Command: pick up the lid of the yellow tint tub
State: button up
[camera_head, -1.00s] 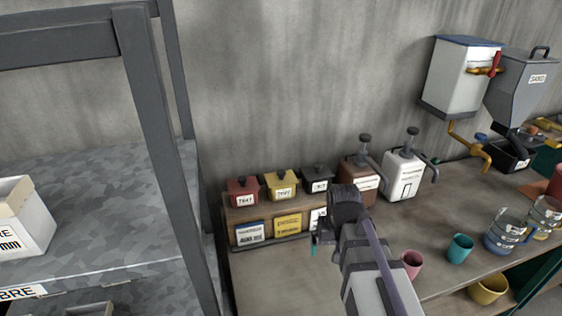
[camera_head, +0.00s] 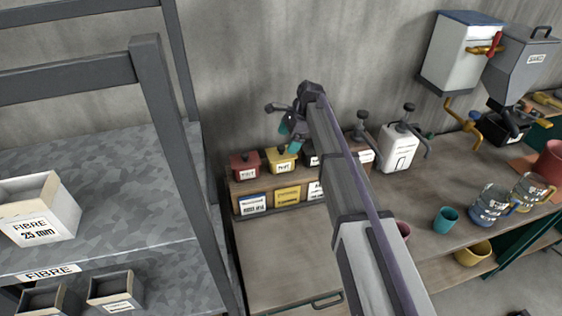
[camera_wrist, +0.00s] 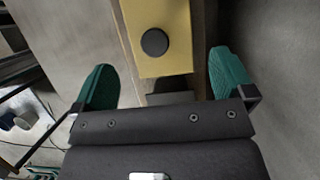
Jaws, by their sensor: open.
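The yellow tint tub (camera_head: 281,164) stands on a small wooden rack on the bench, between a red tub and a dark tub. Its yellow lid (camera_wrist: 174,57) with a round dark knob (camera_wrist: 154,42) shows from above in the wrist view. My gripper (camera_head: 289,133) is above the tub in the head view. In the wrist view my gripper (camera_wrist: 164,82) is open and empty, with its green fingertips apart on either side of the lid's near edge. The knob lies beyond the fingertips, slightly left of the middle between them. Nothing touches the lid that I can see.
The red tub (camera_head: 245,165) is left of the yellow one. The dark tub (camera_head: 311,157) is right, partly hidden by my arm. A white pump container (camera_head: 398,148) stands right. A grey shelf post (camera_head: 178,130) rises left.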

aim_at(283, 149)
jog(key=b+x, duration=0.4)
jog(key=shift+f, duration=0.45)
jog(key=shift+a+f+b, duration=0.2)
jog(key=shift+f+b, duration=0.1)
jog(key=shift+b, duration=0.15)
jog(key=shift+r, duration=0.25)
jog(key=c, duration=0.8)
notch_tip(283, 149, up, 10)
jog(key=p, duration=1.1)
jog(key=shift+r, duration=0.2)
jog(key=shift+f, duration=0.2)
